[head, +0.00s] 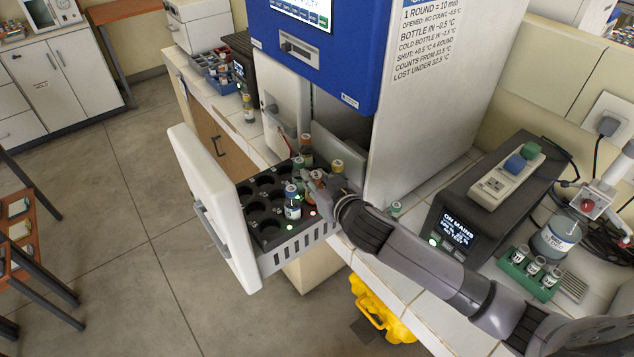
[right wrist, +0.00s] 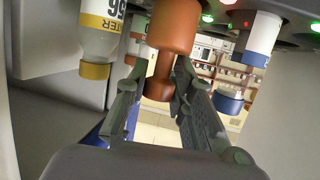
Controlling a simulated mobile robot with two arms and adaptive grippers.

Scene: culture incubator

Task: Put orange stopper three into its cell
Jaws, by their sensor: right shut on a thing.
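An orange stopper (right wrist: 172,28) with a wide body and a narrower neck sits between the fingers of my right gripper (right wrist: 155,95), which is shut on it. In the head view the right gripper (head: 322,182) is over the back right part of the pulled-out drawer rack (head: 262,224), where dark round cells show. The wrist picture is upside down, and the stopper's wide end is cut off by its top edge. I cannot tell how far it is in a cell. My left gripper is not in view.
A blue-capped bottle (head: 292,208) stands in the rack close to the gripper, and a yellow-capped bottle (right wrist: 97,45) stands on its other side. The white drawer front (head: 212,205) is at the left. A black power unit (head: 470,215) and a green vial rack (head: 525,278) stand right on the bench.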

